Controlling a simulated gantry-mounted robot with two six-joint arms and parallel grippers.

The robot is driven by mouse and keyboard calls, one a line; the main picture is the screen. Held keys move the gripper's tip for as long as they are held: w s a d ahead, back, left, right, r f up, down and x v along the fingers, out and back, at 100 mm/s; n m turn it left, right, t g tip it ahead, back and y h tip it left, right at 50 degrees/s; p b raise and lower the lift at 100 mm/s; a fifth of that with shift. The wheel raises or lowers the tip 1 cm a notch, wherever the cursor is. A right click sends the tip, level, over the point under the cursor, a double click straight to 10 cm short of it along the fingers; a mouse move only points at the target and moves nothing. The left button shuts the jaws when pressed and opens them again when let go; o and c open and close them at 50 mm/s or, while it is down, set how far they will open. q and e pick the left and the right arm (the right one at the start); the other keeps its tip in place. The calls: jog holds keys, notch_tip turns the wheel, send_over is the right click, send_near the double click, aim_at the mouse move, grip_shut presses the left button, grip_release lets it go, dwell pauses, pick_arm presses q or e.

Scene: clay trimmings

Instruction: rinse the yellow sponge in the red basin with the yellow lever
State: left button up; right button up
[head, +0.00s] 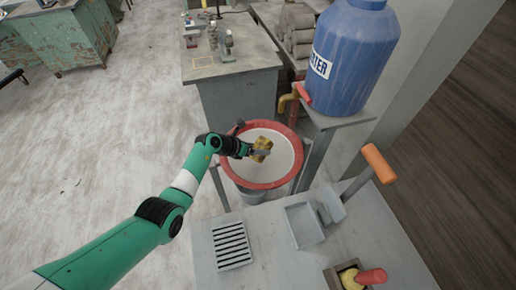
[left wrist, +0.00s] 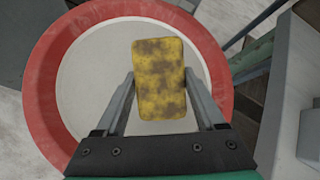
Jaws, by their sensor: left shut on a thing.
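The yellow sponge (head: 263,144), mottled with dark stains, is over the basin in the head view. It also shows in the left wrist view (left wrist: 159,62). My left gripper (head: 256,152) is shut on it, with one finger on each side. The red basin (head: 262,184) has a red rim and a pale grey inside; it also shows in the left wrist view (left wrist: 45,85). I cannot tell whether the sponge touches the basin's surface. A yellow curved piece (head: 284,104) sits by the blue tank, beside a red handle (head: 303,93). My right gripper is not in view.
The blue water tank (head: 352,55) stands on a grey stand right of the basin. A grey bench in front holds a slotted plate (head: 231,245), a shallow tray (head: 304,225), an orange handle (head: 378,164) and a red-handled item (head: 371,276). Another bench (head: 238,92) stands behind.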

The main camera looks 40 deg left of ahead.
pick_arm(q)
jog(key=shift+f+b, duration=1.45)
jog(key=shift+f, duration=0.75)
jog(key=shift+w+d, duration=0.1)
jog(key=shift+d, duration=0.05)
jog(key=shift+w+d, duration=0.2)
jog(key=shift+d, duration=0.05)
jog(key=shift+s+a+p, duration=0.3)
jog(key=shift+a+p, duration=0.1)
jog(key=shift+p, duration=0.05)
jog(key=shift+w+d, duration=0.1)
jog(key=shift+d, duration=0.05)
